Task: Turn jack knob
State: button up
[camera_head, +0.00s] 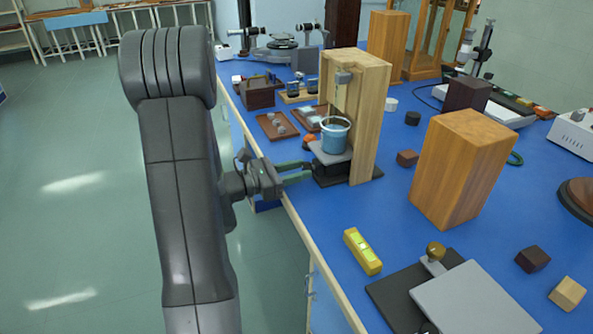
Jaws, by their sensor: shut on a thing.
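A small lab jack with a grey top plate (318,150) and a dark base (370,177) stands under a wooden frame near the bench's left edge. A blue beaker (336,139) sits on its plate. My gripper (307,171) reaches in from the left, over the bench edge, with its green fingers at the jack's left side. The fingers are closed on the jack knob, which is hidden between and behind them.
The wooden frame (366,115) rises over the beaker. A large wooden block (461,168) stands to the right. A yellow level (363,251) lies nearer the front. Brown trays (266,128) and a dark wooden box (258,95) are behind. Blue bench top is clear around the level.

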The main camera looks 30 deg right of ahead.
jog(key=shift+f+m+b, duration=0.1)
jog(key=shift+m+b, duration=0.2)
jog(key=shift+b, duration=0.15)
jog(key=shift+f+m+b, duration=0.2)
jog(key=shift+m+b, duration=0.6)
jog(key=shift+b, duration=0.45)
jog(key=m+b, duration=0.2)
jog(key=b, duration=0.1)
jog(key=shift+s+m, duration=0.1)
jog(key=shift+m, duration=0.2)
jog(key=m+b, duration=0.2)
jog(key=b, duration=0.2)
jog(key=shift+m, duration=0.4)
jog(key=shift+r+m+b, duration=0.1)
jog(key=shift+m+b, duration=0.7)
jog(key=shift+b, duration=0.25)
jog(key=shift+r, duration=0.1)
jog(key=o, duration=1)
